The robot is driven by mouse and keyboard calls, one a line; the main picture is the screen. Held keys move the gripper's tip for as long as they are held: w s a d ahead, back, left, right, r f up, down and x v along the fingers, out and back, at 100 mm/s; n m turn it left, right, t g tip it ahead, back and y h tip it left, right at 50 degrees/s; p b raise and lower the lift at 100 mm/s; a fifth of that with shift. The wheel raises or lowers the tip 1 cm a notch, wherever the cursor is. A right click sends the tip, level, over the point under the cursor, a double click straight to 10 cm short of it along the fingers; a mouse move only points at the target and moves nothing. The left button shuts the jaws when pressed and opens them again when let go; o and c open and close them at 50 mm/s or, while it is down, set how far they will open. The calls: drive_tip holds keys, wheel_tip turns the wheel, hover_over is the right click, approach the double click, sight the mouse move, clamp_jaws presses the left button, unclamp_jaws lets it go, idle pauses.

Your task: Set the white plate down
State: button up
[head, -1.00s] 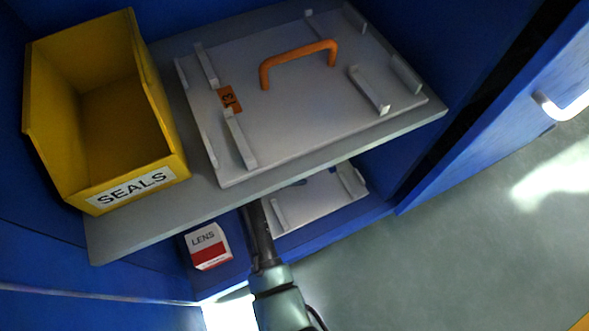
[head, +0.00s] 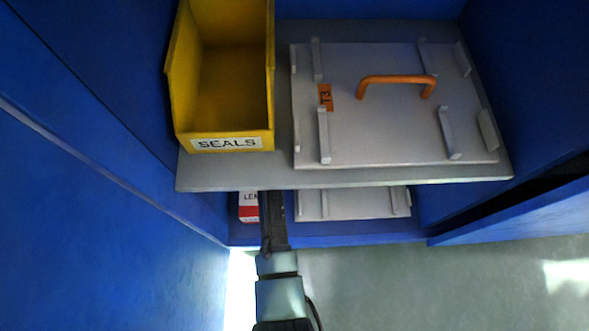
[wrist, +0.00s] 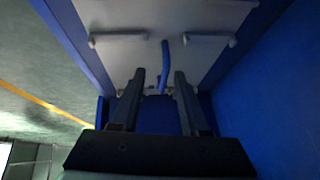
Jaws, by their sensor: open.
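A white plate (head: 350,203) rests on the lower shelf, mostly hidden by the shelf above in the head view. In the wrist view the white plate (wrist: 205,60) shows with raised bars and a blue handle (wrist: 165,62). My gripper (wrist: 160,75) is open, its two fingers spread just short of the blue handle, with nothing held between them. The handle lines up with the gap, nearer the right finger. I cannot tell whether either finger touches it. In the head view the fingertips are hidden under the upper shelf.
A LENS box (head: 248,212) sits left of my arm below. Blue walls close both sides.

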drive_tip(key=a, duration=0.2)
drive_tip(key=s+a+p, duration=0.1)
drive_tip(key=a, duration=0.4)
drive_tip(key=shift+s+p, duration=0.4)
